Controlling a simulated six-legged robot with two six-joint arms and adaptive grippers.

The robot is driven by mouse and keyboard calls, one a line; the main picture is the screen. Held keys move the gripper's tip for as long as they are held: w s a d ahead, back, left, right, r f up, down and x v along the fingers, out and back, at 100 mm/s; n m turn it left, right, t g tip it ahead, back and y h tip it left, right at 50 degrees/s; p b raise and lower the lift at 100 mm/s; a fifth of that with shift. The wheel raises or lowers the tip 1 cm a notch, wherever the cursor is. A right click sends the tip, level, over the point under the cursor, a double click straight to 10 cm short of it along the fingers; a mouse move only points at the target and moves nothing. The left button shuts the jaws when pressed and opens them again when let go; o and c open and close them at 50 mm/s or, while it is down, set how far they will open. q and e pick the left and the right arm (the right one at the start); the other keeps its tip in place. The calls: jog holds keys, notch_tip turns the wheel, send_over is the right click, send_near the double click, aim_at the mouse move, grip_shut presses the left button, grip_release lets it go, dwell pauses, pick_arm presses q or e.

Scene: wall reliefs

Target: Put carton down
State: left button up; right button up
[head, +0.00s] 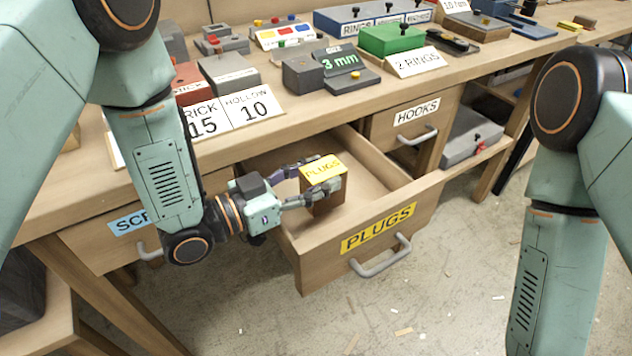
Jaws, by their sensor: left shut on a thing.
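A small brown carton (325,199) with a yellow top label reading PLUGS is at the open drawer (412,203), whose front also reads PLUGS. My left gripper (322,184) is shut on the carton, with its fingers on either side. The fingers hide part of the carton's sides. My right arm shows at the right edge, but its gripper is out of view.
The drawer's back and right floor is bare. The workbench top (290,120) above it holds several grey blocks, a green box (391,39) and number cards. A closed HOOKS drawer (413,117) is to the right, and another labelled drawer (110,240) is to the left.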

pick_arm(q)
jog(key=shift+w+f, duration=0.15)
jog(key=shift+f, duration=0.4)
jog(key=shift+w+d, duration=0.1)
jog(key=shift+d, duration=0.1)
jog(key=shift+s, duration=0.2)
jog(key=shift+a+f, duration=0.1)
jog(key=shift+w+f+b, duration=0.2)
jog(key=shift+f+b, duration=0.15)
jog(key=shift+f, duration=0.1)
jog(key=shift+s, duration=0.1)
jog(key=o, duration=1.3)
